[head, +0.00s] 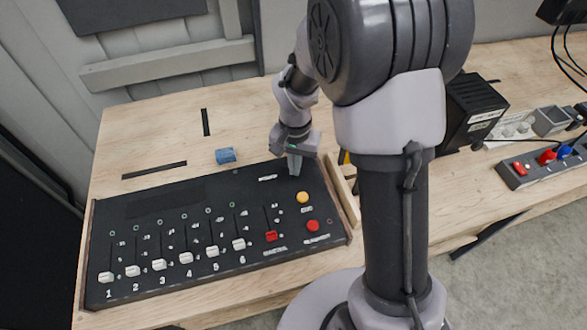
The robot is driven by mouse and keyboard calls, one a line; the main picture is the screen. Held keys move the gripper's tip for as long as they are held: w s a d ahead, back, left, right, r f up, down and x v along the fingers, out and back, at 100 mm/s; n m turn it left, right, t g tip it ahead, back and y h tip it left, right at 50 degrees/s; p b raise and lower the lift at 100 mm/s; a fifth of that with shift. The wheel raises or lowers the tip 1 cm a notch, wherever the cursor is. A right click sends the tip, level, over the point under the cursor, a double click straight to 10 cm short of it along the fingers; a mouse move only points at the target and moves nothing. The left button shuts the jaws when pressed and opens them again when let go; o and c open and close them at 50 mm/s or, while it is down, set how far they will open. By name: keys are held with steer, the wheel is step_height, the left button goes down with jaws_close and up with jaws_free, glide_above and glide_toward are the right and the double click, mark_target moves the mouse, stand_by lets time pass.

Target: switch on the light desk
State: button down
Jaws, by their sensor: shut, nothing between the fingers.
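The light desk (160,240) is a black panel lying on the wooden table. It has a row of several numbered white faders along its front, all near the bottom of their slots, and a red fader (271,236) to their right. A yellow button (303,197) and a red button (312,225) are on its right side. My gripper (294,168) is shut and empty, pointing down at the desk's back right corner, above the yellow button. It hides the surface beneath it, and I cannot tell whether the fingertips touch.
A small blue block (226,155) lies on the table behind the desk. A wooden strip (342,192) runs along the desk's right side. A black box (474,108) and a power strip (540,163) with red and blue plugs are at the right. The back left tabletop is mostly clear.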

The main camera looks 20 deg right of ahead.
steer(key=shift+f, duration=0.15)
step_height(320, 180, up, 7)
steer(key=p, duration=0.5)
stand_by(0.4)
